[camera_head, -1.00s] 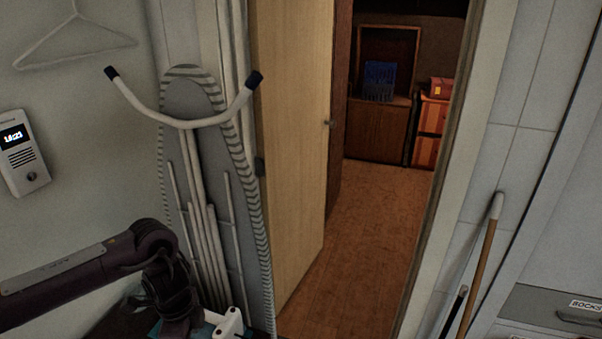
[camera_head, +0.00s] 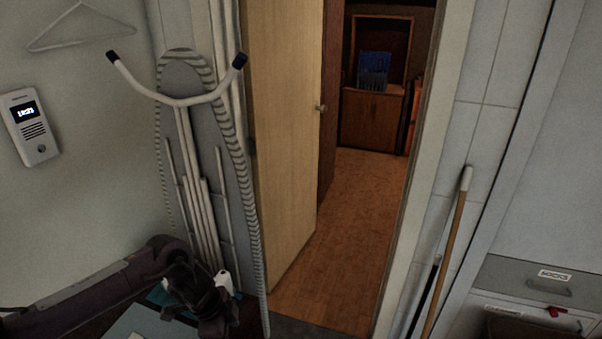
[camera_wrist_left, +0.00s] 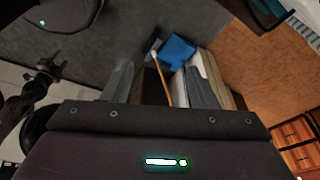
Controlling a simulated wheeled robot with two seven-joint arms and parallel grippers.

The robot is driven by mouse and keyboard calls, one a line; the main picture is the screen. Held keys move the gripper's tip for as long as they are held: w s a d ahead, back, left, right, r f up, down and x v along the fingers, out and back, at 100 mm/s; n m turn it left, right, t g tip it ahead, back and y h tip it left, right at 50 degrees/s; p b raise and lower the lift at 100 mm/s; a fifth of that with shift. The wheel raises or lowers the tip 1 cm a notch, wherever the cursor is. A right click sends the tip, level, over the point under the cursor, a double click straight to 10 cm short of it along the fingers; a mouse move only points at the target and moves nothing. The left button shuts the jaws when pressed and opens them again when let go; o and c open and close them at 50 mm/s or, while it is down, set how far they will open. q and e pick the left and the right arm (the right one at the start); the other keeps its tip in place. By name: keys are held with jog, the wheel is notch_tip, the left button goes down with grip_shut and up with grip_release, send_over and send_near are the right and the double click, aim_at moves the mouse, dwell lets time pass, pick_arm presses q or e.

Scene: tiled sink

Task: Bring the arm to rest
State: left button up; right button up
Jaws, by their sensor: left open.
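My left arm (camera_head: 110,290) comes in at the lower left of the head view, bent at a dark joint. Its gripper cannot be made out there. In the left wrist view my left gripper (camera_wrist_left: 160,82) has its two grey fingers apart. No object is seen held between them. Beyond the fingers lie a blue item (camera_wrist_left: 178,52), pale box-like shapes and a thin wooden stick, on or above the floor; how far below is hard to tell. My right gripper does not show.
A striped ironing board (camera_head: 205,150) leans on the wall close behind my left arm. A wooden door (camera_head: 283,130) stands open to a room with a wooden floor (camera_head: 345,220). A broom handle (camera_head: 447,250) and a drawer labelled socks (camera_head: 530,283) are at right.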

pick_arm(q)
jog(key=w+d+f+n+t+h+b, duration=0.1)
jog(key=d+f+n+h, duration=0.1)
jog(key=d+f, duration=0.35)
jog(key=d+f+n+t+h, duration=0.2)
jog(key=d+f, duration=0.1)
jog(key=f, duration=0.6)
jog(key=s+a+f+n+t+y, duration=0.1)
jog(key=s+a+f+n, duration=0.1)
jog(key=f, duration=0.3)
jog(key=s+a+f+n, duration=0.1)
jog(key=s+f+n, duration=0.15)
jog(key=f, duration=0.35)
jog(key=s+a+f+n+g+y+b, duration=0.15)
jog(key=s+a+f, duration=0.25)
jog(key=s+f, duration=0.4)
jog(key=s+a+f+n+y, duration=0.2)
jog(key=s+a+f, duration=0.3)
jog(key=s, duration=0.6)
jog(key=s+a+f+n+g+y, duration=0.1)
jog(key=s+f, duration=0.2)
jog(key=s, duration=0.6)
jog(key=s+a+f+n+g+y, duration=0.1)
jog(key=s+a+f, duration=0.1)
jog(key=s, duration=0.8)
jog(key=shift+f, duration=0.8)
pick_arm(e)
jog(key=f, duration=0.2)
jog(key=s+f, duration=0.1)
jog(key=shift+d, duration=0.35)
